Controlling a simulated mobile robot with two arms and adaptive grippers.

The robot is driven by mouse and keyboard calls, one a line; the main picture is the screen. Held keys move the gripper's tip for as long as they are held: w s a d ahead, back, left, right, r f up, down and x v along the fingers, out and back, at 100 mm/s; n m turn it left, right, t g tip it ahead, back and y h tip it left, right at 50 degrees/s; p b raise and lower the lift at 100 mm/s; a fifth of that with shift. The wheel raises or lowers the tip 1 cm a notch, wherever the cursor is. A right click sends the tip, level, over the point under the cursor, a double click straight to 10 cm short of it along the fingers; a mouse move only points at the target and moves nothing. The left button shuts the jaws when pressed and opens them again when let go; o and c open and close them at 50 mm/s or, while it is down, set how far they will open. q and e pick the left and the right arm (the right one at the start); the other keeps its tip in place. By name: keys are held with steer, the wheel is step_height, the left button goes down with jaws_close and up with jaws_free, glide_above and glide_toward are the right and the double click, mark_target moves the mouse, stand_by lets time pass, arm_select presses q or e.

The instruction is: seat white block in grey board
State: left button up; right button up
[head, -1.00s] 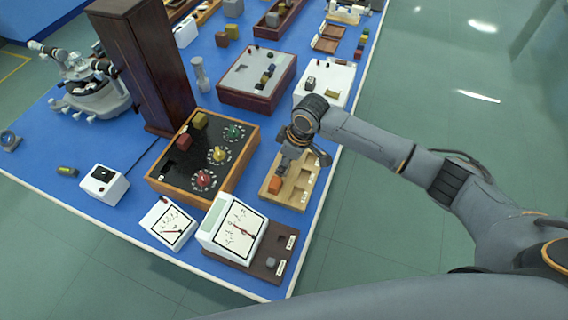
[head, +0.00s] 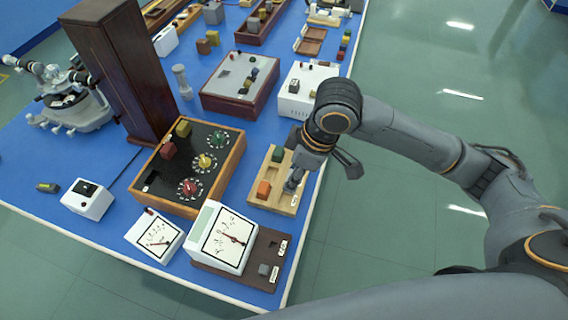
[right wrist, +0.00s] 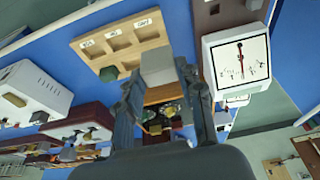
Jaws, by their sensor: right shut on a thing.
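My right gripper (head: 293,186) is low over the front part of the wooden tray (head: 285,206), beside an orange block (head: 264,189). In the right wrist view its fingers (right wrist: 158,85) are shut on a pale, whitish block (right wrist: 157,66). In the head view that block is hidden or too small to make out. A box with a grey top board (head: 228,76) and dark red sides stands further back; several small coloured pieces sit on it. My left gripper is not in view.
A green block (head: 278,155) is in the wooden tray. A black panel with three dials (head: 207,138) stands to its left. A white meter (head: 223,239) and a brown board (head: 259,283) with a small grey block are in front. A white box (head: 301,95) stands behind.

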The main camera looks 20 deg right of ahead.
steer(key=shift+s+d+r+p, duration=0.1)
steer(key=shift+s+r+p, duration=0.25)
steer(key=shift+r+p, duration=0.3)
steer(key=shift+s+d+r+p, duration=0.1)
steer(key=shift+s+r+p, duration=0.35)
steer(key=shift+r, duration=0.25)
steer(key=shift+s+d+r+p, duration=0.1)
steer(key=shift+s+r+p, duration=0.2)
steer(key=shift+r+p, duration=0.4)
